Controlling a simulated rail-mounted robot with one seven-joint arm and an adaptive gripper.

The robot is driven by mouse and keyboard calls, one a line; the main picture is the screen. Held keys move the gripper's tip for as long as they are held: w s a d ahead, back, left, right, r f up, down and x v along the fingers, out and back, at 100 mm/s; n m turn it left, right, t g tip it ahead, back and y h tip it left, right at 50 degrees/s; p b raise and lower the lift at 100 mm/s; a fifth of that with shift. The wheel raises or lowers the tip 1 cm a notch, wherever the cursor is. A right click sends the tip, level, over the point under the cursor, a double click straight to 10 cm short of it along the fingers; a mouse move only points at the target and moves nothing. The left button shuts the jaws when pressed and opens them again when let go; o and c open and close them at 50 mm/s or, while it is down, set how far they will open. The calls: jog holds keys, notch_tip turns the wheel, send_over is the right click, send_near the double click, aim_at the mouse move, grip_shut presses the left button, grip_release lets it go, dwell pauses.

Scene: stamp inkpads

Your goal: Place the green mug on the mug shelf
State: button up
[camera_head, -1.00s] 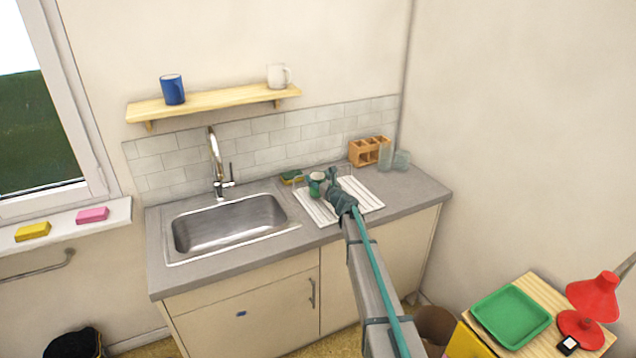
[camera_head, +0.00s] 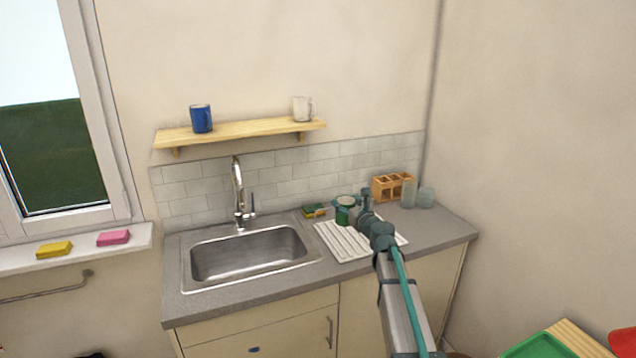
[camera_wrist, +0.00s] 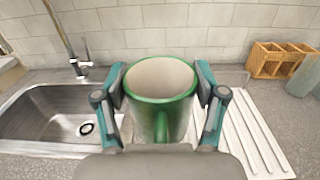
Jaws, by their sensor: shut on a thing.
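The green mug (camera_wrist: 160,90) is upright between the two fingers of my gripper (camera_wrist: 160,108), which is shut on its sides. Its pale inside and its handle, toward the wrist camera, show in the wrist view. In the head view the green mug (camera_head: 345,212) is above the white drying rack, with my gripper (camera_head: 352,210) around it, partly hiding it. The mug shelf (camera_head: 250,129) is a light wooden board on the wall above the sink. A blue mug (camera_head: 201,118) stands on its left part and a white mug (camera_head: 301,109) near its right end.
The steel sink (camera_head: 250,256) and faucet (camera_head: 239,195) are left of the drying rack (camera_head: 340,242). A green and yellow sponge (camera_head: 310,211) lies behind. A wooden holder (camera_head: 392,186) and glasses (camera_head: 409,193) stand at the right. The shelf's middle, between the mugs, is clear.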

jog(key=shift+s+a+r, duration=0.1)
jog(key=shift+s+a, duration=0.1)
jog(key=shift+a, duration=0.05)
jog(key=w+a+r+n+g+y, duration=0.1)
jog(key=w+a+r+y, duration=0.1)
jog(key=a+r, duration=1)
jog(key=w+a+r+n+g+y+b, duration=0.1)
jog(key=w+a+r+n+y, duration=0.15)
jog(key=a+r, duration=0.95)
jog(key=w+a+r+n+g+y, duration=0.1)
jog(key=w+a+r, duration=0.25)
jog(key=r, duration=1.65)
jog(key=shift+w+a+f+p, duration=0.7)
jog(key=shift+w+f+p, duration=0.1)
jog(key=shift+w+f, duration=1.5)
jog(key=shift+w+a+f+p, duration=0.8)
jog(key=shift+w+f, duration=1.35)
jog(key=shift+f, duration=0.3)
jog(key=shift+w+a+f+p, duration=0.65)
jog(key=shift+w+f+p, duration=0.15)
jog(key=shift+w+f, duration=1.5)
jog(key=shift+s+f, duration=0.1)
jog(key=shift+f, duration=0.05)
jog(key=o, duration=1.4)
jog(key=shift+f, duration=0.1)
jog(key=shift+c, duration=0.2)
